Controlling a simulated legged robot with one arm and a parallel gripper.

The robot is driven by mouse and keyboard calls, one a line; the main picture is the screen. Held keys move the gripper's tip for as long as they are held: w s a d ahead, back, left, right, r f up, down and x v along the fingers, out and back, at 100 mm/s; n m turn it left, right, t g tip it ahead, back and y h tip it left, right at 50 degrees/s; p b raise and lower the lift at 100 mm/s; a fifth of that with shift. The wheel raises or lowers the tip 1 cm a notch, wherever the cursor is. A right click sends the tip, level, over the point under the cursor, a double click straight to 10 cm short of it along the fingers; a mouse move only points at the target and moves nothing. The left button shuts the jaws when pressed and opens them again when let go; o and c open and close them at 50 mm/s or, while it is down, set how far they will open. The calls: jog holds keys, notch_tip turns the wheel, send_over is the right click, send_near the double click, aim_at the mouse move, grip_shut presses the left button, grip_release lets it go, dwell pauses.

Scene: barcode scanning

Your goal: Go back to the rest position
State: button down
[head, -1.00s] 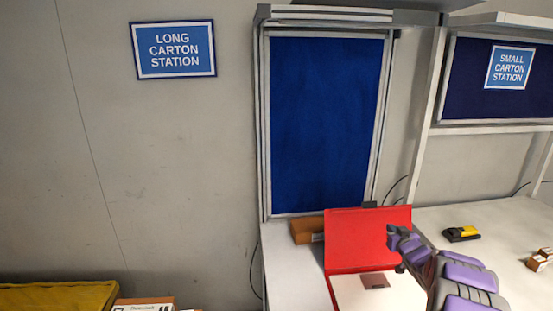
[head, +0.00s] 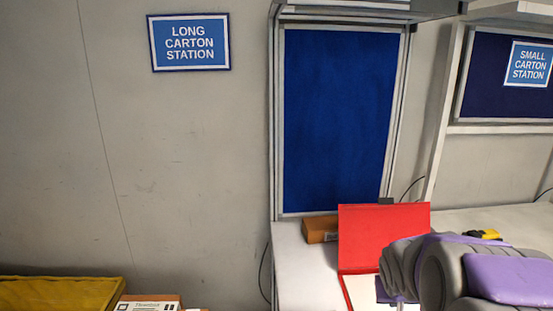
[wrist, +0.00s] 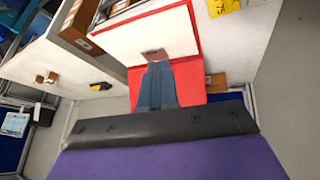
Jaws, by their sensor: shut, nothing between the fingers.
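My gripper (wrist: 157,70) shows in the wrist view with its fingers together and nothing between them. In the head view my purple and grey arm fills the lower right and hides the fingertips. In front of the gripper in the wrist view is an open red folder or case (wrist: 188,85) with a white inside. A small brownish patch (wrist: 155,54) lies on the white part, close to the fingertips in the picture. I cannot tell whether they touch. The red case (head: 383,236) also shows in the head view, its lid raised on the white table.
A brown carton (head: 320,230) lies left of the red case on the table (head: 305,270). A yellow and black device (head: 484,234) lies to the right, partly behind my arm. Yellow padding (head: 55,293) and a white-topped carton (head: 148,302) are at the lower left.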

jog(key=s+a+f+g+y+b, duration=0.1)
jog(key=s+a, duration=0.3)
jog(key=s, duration=0.7)
jog(key=s+a+f+n+g+y+b, duration=0.1)
jog(key=s+a, duration=0.4)
jog(key=s, duration=0.5)
jog(key=s+a+f+n+g+y+b, duration=0.1)
jog(key=s+a+f+g, duration=0.3)
jog(key=s, duration=0.7)
jog(key=shift+s+a+g+b, duration=0.4)
jog(key=shift+g+b, duration=0.1)
jog(key=shift+b, duration=0.25)
